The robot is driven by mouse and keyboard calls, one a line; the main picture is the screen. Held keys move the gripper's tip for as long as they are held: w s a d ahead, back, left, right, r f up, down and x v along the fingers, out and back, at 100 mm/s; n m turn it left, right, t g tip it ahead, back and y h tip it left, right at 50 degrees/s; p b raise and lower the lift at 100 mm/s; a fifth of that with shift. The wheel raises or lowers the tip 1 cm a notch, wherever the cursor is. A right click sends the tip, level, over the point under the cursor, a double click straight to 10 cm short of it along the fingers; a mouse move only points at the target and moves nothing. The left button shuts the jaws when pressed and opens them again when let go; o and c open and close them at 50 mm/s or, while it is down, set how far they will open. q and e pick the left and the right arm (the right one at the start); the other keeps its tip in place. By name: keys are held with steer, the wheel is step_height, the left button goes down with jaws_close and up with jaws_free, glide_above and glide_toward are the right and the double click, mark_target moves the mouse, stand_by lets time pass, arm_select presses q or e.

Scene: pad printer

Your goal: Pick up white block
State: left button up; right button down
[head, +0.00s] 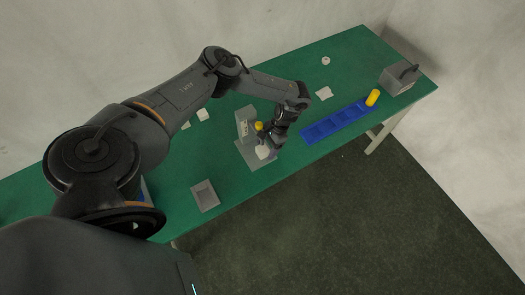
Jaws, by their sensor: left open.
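A white block (262,152) sits on the grey base plate of the pad printer (243,121) in the middle of the green table. My left gripper (270,144) hangs just above and to the right of the block, pointing down. It is open; its fingers are small and dark here, and I cannot tell whether they touch the block. A yellow part (259,126) of the printer shows just behind the gripper. My right gripper is not in view.
A grey tray (205,195) lies near the front edge. A blue compartment tray (333,124), a yellow cylinder (372,97) and a grey box (398,78) are on the right. Another white block (203,114) lies behind, left of the printer.

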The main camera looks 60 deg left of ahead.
arm_select(q)
steer(key=shift+s+f, duration=0.2)
steer(key=shift+f, duration=0.25)
steer(key=c, duration=1.1)
steer(key=shift+r, duration=0.1)
